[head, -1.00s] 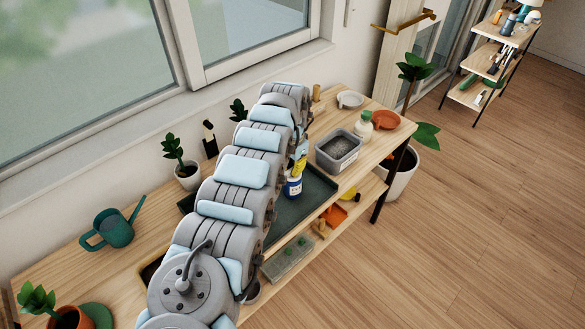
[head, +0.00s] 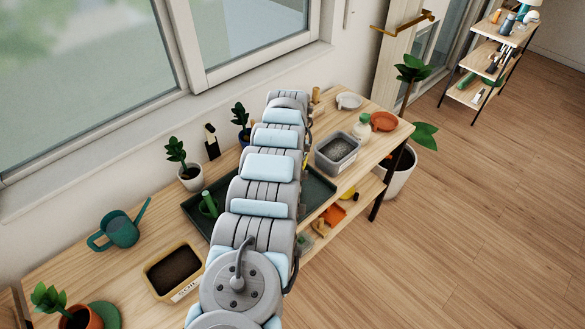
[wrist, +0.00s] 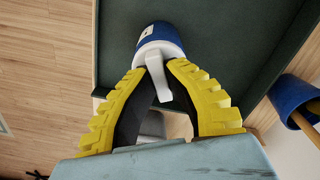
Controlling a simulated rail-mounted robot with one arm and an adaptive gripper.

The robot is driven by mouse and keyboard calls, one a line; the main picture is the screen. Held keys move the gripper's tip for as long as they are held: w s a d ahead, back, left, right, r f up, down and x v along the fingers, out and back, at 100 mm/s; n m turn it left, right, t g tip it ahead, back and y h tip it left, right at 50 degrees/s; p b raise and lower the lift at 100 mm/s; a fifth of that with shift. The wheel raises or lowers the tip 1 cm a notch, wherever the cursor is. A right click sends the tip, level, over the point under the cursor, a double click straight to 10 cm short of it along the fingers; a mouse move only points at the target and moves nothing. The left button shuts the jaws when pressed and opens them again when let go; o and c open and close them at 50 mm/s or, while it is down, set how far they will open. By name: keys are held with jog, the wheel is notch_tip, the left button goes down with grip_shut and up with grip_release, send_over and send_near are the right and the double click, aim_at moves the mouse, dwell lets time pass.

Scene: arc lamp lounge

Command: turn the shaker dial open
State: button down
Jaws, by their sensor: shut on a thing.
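The shaker (wrist: 153,31) shows in the wrist view at top centre, with a blue body and a white collar. A white tab, which I take to be its dial (wrist: 157,72), sticks out toward my gripper. My gripper (wrist: 155,70) has yellow ribbed fingers with dark inner pads, and their tips are closed around this tab. How far the dial is turned cannot be told. In the head view my arm hides the shaker and nearly all of the gripper.
The shaker is over a dark green tray (head: 318,190) on a wooden bench. A grey bin (head: 337,150) is at its right and a soil box (head: 173,270) at front left. A blue container (wrist: 292,95) with wooden sticks is at the wrist view's right edge.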

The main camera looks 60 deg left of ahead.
jog(key=n+b, duration=0.1)
jog(key=n, duration=0.1)
jog(key=shift+f+n+b, duration=0.3)
jog(key=shift+f+b, duration=0.05)
jog(key=n+b, duration=0.2)
jog(key=shift+n, duration=0.4)
jog(key=n+b, duration=0.2)
jog(key=n, duration=0.1)
jog(key=shift+r+b, duration=0.1)
jog(key=shift+b, duration=0.25)
jog(key=shift+r+n+b, duration=0.15)
jog(key=shift+n+b, duration=0.5)
jog(key=shift+n, duration=1.15)
jog(key=c, duration=1.1)
grip_release()
jog(key=shift+r, duration=0.1)
